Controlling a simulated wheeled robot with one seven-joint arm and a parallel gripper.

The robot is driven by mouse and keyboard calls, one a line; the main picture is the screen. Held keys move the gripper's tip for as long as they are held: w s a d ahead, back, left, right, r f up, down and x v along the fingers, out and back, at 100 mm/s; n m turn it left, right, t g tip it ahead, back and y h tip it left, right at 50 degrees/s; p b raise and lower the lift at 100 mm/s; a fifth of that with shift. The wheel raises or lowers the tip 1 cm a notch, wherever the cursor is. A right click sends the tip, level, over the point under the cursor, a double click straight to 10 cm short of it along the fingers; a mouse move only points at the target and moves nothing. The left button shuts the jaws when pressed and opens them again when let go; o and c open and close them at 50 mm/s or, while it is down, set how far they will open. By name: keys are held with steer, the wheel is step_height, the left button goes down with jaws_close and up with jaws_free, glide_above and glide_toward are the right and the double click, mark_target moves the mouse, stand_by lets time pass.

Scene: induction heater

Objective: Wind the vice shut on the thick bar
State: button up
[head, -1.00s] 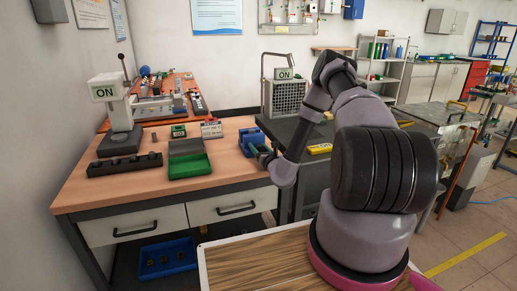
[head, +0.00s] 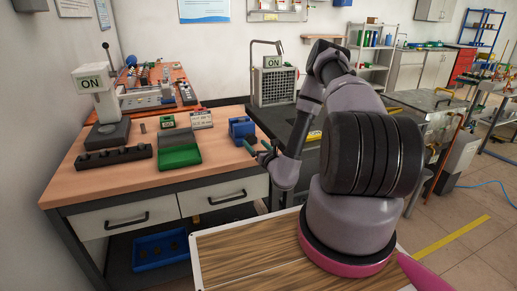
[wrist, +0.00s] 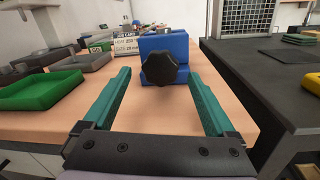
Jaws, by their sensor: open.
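The blue vice (head: 242,128) stands on the wooden bench near its right end. In the wrist view the vice (wrist: 164,42) faces me, with its black lobed knob (wrist: 165,68) toward me. My gripper (head: 259,150) is open and empty at the bench's front right edge. In the wrist view my gripper (wrist: 161,74) has its green fingers spread wide to the left and right of the knob, which appears centred between them. The fingers do not touch the knob. I cannot make out a thick bar in the vice; the jaw gap is hidden behind the front block.
A green tray (head: 179,156) and a dark block with holes (head: 113,159) lie left of the vice. A small labelled sign (head: 201,119) stands behind the tray. A dark table (head: 285,122) adjoins the bench on the right. The wood in front of the vice is clear.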

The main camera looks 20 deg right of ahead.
steer(key=shift+s+d, duration=0.15)
steer(key=shift+s, duration=1.35)
